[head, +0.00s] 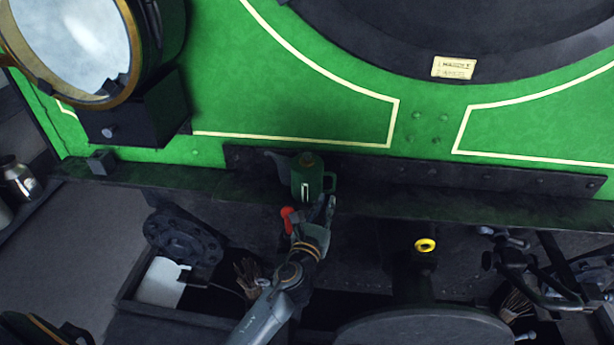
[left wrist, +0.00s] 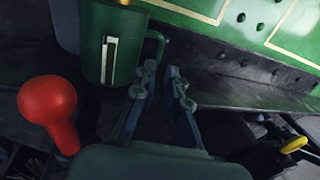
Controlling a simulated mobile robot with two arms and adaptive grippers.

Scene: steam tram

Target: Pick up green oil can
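The green oil can (head: 308,180) stands upright on the dark ledge below the green tram front, its spout to the left and its handle to the right. It also shows in the left wrist view (left wrist: 107,45), cut off at the top. My left gripper (head: 326,207) is just in front of the can, at its lower right. In the left wrist view the two fingers (left wrist: 162,80) are apart with an empty gap, close to the can's handle. Whether a finger touches the handle I cannot tell. My right gripper does not show.
A red knob (head: 287,219) stands close left of my left gripper and also shows in the left wrist view (left wrist: 47,103). A yellow ring (head: 425,245) is to the right. A large lamp (head: 75,45) is at upper left. The ledge right of the can is clear.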

